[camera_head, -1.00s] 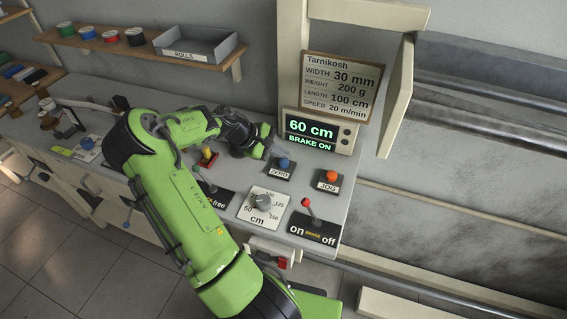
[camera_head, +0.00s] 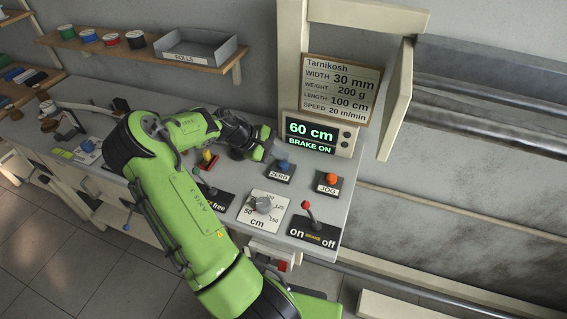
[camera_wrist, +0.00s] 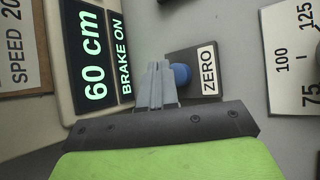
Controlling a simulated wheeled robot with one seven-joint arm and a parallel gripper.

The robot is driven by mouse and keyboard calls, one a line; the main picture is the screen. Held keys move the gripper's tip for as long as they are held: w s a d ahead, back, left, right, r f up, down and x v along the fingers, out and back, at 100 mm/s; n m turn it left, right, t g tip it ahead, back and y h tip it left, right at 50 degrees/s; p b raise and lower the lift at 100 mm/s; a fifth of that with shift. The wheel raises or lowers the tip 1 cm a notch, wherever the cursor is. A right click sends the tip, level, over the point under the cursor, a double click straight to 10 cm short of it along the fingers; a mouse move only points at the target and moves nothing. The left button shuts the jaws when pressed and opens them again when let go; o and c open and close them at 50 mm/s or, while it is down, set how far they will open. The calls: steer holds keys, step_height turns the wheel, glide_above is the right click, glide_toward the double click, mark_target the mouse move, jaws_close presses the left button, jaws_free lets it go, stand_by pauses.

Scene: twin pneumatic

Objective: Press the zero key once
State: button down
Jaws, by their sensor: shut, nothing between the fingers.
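The zero key is a blue round knob (camera_head: 283,164) on a dark base with a white ZERO label, on the grey bench. In the wrist view the blue knob (camera_wrist: 181,75) shows just right of my fingertips, partly hidden by them. My gripper (camera_wrist: 158,68) is shut and empty, its grey fingers together. In the head view my gripper (camera_head: 270,150) is just to the left of and behind the knob. I cannot tell whether the fingers touch it. The display (camera_head: 311,134) reads 60 cm and BRAKE ON.
The orange JOG knob (camera_head: 331,178) is right of the zero key. The cm dial (camera_head: 263,204) and the red-tipped brake lever (camera_head: 307,206) stand in front. A small yellow and red part (camera_head: 208,160) is near my wrist. The display housing stands close behind.

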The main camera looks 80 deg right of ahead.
mark_target(281, 164)
steer(key=shift+f, duration=0.15)
stand_by(0.7)
steer(key=shift+f, duration=0.3)
steer(key=shift+f+b, duration=0.4)
steer(key=shift+f, duration=0.15)
stand_by(0.6)
steer(key=shift+r, duration=0.1)
steer(key=shift+r+p, duration=0.9)
steer(key=shift+p, duration=0.05)
step_height(281, 164, up, 5)
steer(key=p, duration=0.4)
steer(key=shift+r+p, duration=0.15)
steer(key=shift+p, duration=0.25)
